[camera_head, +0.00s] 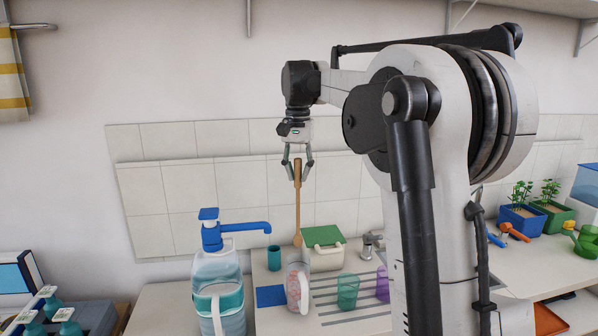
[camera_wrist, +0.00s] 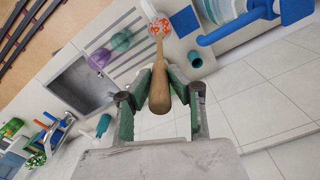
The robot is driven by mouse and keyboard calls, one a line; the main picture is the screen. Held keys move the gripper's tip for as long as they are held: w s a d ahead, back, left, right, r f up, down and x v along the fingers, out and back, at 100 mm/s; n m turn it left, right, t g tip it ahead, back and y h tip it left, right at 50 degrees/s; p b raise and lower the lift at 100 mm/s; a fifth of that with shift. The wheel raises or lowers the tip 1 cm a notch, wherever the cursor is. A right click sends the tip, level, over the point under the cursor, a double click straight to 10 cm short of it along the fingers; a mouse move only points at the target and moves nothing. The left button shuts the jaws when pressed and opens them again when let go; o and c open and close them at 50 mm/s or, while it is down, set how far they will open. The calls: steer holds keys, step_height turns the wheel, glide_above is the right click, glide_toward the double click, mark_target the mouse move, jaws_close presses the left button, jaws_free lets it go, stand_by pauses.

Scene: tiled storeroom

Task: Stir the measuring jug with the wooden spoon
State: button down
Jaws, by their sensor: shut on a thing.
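My gripper (camera_head: 297,177) is shut on the upper handle of the wooden spoon (camera_head: 298,212). The spoon hangs nearly upright, head down. The clear measuring jug (camera_head: 298,287), with reddish speckled contents and a pale handle, stands on the counter below it. The spoon's head is at or just above the jug's rim; I cannot tell whether it is inside. In the wrist view, the spoon (camera_wrist: 160,88) runs between my gripper's fingers (camera_wrist: 160,82) toward the jug (camera_wrist: 159,27), where its far end overlaps the red-and-white contents.
A big water dispenser with a blue pump (camera_head: 212,232) stands left of the jug. A teal cup (camera_head: 274,258) and a green-lidded box (camera_head: 322,236) are behind. A green tumbler (camera_head: 347,291) and a purple one (camera_head: 383,284) stand right. A tiled wall is close behind.

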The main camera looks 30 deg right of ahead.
mark_target(298, 234)
steer(key=shift+f+b, duration=5)
steer(key=shift+f, duration=4.45)
steer(key=shift+w, duration=0.1)
